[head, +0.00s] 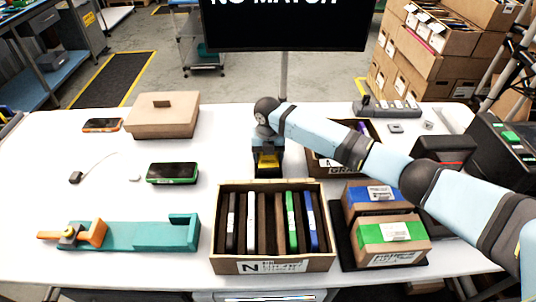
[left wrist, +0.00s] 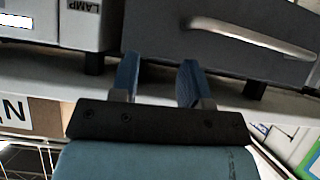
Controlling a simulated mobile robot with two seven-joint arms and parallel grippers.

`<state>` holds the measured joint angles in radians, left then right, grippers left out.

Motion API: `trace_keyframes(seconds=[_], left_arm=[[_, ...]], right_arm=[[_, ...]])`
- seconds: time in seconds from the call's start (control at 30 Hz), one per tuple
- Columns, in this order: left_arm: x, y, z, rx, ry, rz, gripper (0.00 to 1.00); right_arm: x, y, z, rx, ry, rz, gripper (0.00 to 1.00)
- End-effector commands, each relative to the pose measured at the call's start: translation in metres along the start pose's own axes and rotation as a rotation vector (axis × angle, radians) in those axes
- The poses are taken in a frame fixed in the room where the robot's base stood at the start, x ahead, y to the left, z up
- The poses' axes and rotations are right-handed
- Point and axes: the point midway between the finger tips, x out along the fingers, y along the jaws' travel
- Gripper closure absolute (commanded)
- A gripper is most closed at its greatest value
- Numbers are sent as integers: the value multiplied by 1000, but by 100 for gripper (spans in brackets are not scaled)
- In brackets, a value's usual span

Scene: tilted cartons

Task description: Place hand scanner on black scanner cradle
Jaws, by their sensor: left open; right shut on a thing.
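My right gripper (head: 267,150) reaches in from the right and points down over the table, behind the open carton. It is shut on a yellow and black thing (head: 267,163), which looks like the hand scanner; the wrist and fingers hide much of it. I cannot make out the black scanner cradle for certain; dark parts around the yellow piece blend with the gripper. I cannot tell whether the held thing touches anything below. My left gripper (left wrist: 158,82) is open and empty in the left wrist view, in front of a grey cabinet (left wrist: 245,55); it is outside the head view.
The open carton (head: 272,263) with several upright devices stands in front. Two taped boxes (head: 390,233) are right of it, under my right arm. A teal fixture (head: 135,236), a green-edged phone (head: 172,173) and a brown box (head: 162,115) are left. The table's left middle has free room.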

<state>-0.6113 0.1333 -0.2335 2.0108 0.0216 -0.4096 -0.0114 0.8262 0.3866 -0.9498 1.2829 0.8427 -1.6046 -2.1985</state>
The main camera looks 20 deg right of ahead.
Motion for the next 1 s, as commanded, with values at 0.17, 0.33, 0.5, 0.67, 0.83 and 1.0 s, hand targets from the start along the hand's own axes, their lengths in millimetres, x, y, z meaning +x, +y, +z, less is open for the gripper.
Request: trace_keyframes(seconds=[0.17, 0.33, 0.5, 0.67, 0.83, 1.0], left_arm=[[0, 0, 0, 0, 0, 0, 57], [0, 0, 0, 0, 0, 1, 57], [0, 1, 0, 0, 0, 1, 57], [0, 1, 0, 0, 0, 1, 57], [0, 1, -1, 0, 0, 1, 57], [0, 1, -1, 0, 1, 1, 57]], right_arm=[[-1, 0, 0, 0, -1, 1, 51], [2, 0, 0, 0, -1, 1, 21], [2, 0, 0, 0, 0, 1, 7], [2, 0, 0, 0, 0, 0, 7], [-13, 0, 1, 0, -2, 2, 7], [-48, 0, 1, -1, -4, 2, 7]])
